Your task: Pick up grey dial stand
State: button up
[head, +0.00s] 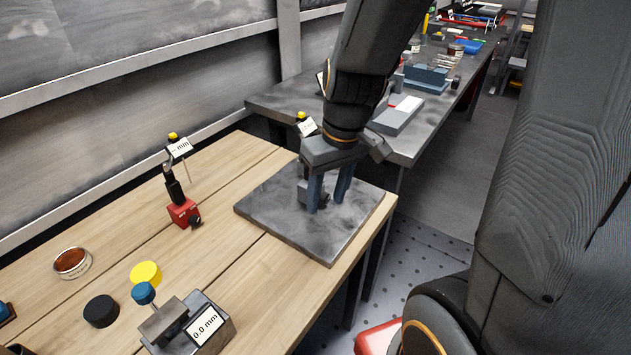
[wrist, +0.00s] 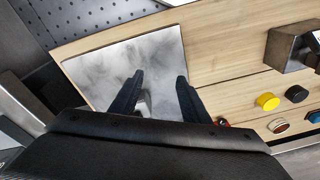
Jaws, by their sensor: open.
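The grey dial stand stands on the dark grey plate (head: 265,215) at the right end of the wooden bench. Its grey base (head: 304,192) shows beside my fingers, and its white display (head: 307,127) with a yellow top shows above, left of my wrist. My arm hides most of its post. My gripper (head: 326,203) is open, pointing down low over the plate, with its fingers close to the stand. In the wrist view a grey part of the stand (wrist: 146,98) shows between the open fingers, nearer the left one; contact cannot be told.
A red-based dial stand (head: 183,213) stands left of the plate. A 0.0 mm gauge block (head: 205,327), yellow disc (head: 146,273), black disc (head: 101,311) and copper-coloured ring (head: 72,263) are on the bench. A second workbench (head: 285,98) lies behind.

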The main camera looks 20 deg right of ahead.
jog(key=w+d+r+n+t+y+p, duration=0.25)
jog(key=w+r+n, duration=0.3)
jog(key=w, duration=0.45)
jog(key=shift+m+h, duration=0.35)
jog(key=shift+a+p+x, duration=0.2)
jog(key=shift+p+x, duration=0.4)
jog(key=shift+x, duration=2.95)
jog(key=shift+w+r, duration=0.15)
jog(key=shift+w, duration=0.05)
grip_shut()
